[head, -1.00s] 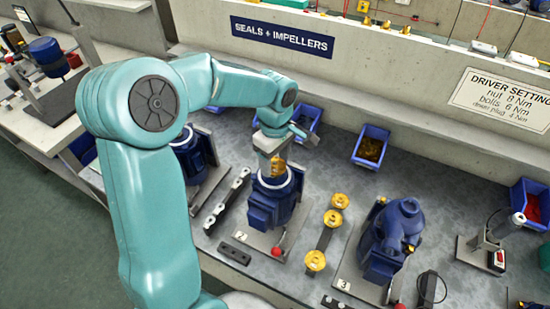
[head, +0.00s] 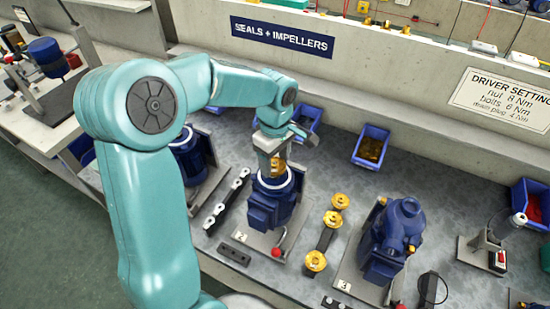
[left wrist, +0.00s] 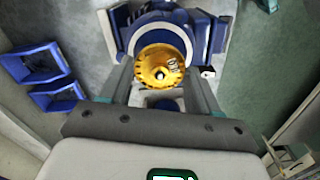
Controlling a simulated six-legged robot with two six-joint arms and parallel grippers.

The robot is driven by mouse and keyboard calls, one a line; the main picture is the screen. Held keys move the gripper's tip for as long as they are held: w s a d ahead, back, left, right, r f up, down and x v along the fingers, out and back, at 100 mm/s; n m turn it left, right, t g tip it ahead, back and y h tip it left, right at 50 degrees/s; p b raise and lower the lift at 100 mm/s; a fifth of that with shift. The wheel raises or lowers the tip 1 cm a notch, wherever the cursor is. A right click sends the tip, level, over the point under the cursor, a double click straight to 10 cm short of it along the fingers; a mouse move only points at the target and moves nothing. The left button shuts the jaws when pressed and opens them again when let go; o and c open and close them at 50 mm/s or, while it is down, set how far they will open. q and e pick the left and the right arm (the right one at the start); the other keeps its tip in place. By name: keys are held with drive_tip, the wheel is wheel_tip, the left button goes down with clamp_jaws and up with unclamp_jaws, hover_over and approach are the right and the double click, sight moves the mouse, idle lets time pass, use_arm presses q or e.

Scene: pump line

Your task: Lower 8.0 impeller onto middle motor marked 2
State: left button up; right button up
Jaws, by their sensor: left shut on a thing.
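The middle motor marked 2 (head: 268,207) is a blue motor with a pale ring at its top, standing on a grey plate. My left gripper (head: 276,160) is right above it, pointing down, shut on a gold impeller (head: 278,167). In the left wrist view the impeller (left wrist: 163,66) sits between the two fingers, over the white ring of the motor (left wrist: 160,27). A small label shows on the impeller, too small to read. I cannot tell whether the impeller touches the motor. My right gripper is not in view.
Several gold impellers (head: 316,261) stand on a dark strip right of motor 2. The motor marked 3 (head: 392,238) stands further right, another blue motor (head: 190,155) to the left. Blue bins (head: 371,145) line the back. A rack with pale rings (head: 226,203) lies close at left.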

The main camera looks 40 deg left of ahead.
use_arm(q)
drive_tip(key=shift+f+b, duration=0.25)
drive_tip(key=shift+b, duration=0.1)
idle(0.6)
drive_tip(key=o, duration=1.3)
drive_tip(key=shift+r, duration=0.1)
wheel_tip(320, 180, up, 9)
drive_tip(key=p, duration=0.6)
drive_tip(key=shift+s, duration=0.1)
